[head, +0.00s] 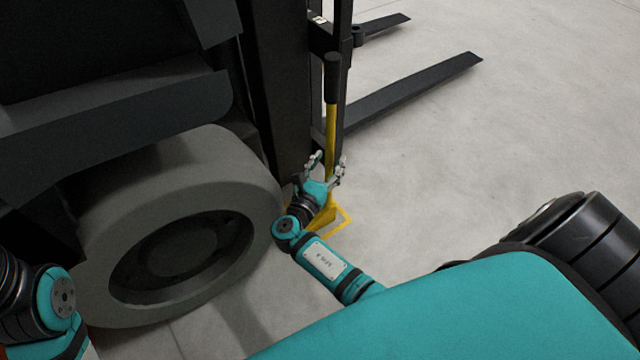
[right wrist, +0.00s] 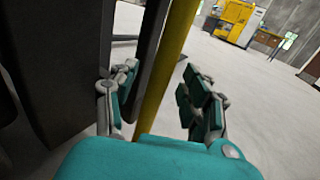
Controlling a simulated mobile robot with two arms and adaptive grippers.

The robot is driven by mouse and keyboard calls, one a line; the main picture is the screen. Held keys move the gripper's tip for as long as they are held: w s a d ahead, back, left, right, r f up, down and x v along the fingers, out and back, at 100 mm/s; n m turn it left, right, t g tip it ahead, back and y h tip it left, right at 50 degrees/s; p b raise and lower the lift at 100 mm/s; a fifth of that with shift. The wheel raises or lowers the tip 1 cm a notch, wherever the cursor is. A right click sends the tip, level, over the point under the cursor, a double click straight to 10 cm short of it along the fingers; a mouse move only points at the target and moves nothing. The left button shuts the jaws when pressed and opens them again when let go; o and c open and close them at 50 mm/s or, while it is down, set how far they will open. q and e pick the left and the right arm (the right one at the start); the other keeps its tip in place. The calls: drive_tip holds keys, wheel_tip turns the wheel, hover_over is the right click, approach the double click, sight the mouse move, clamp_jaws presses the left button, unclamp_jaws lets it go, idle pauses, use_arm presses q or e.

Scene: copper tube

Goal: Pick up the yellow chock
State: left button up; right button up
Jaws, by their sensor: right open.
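The yellow chock (head: 331,133) has a long upright yellow handle with a black grip on top, and a yellow base on the floor beside the wheel. My right gripper (head: 327,168) is open at the lower part of the handle, with the fingers pointing up and forward. In the right wrist view, the yellow handle (right wrist: 169,70) passes between the open fingers of the right gripper (right wrist: 158,98), with gaps showing on both sides. My right wrist hides part of the chock's base. My left gripper is out of view.
A forklift's large grey wheel (head: 170,235) stands left of the chock. Its dark mast (head: 275,90) rises close behind the handle, and a fork (head: 415,95) extends right. The concrete floor to the right is clear. Yellow equipment (right wrist: 228,20) stands far off.

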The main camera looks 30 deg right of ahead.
drive_tip(key=shift+a, duration=0.1)
clamp_jaws()
idle(0.3)
drive_tip(key=shift+w+r, duration=0.1)
drive_tip(key=shift+r, duration=0.25)
drive_tip(key=shift+r, duration=0.1)
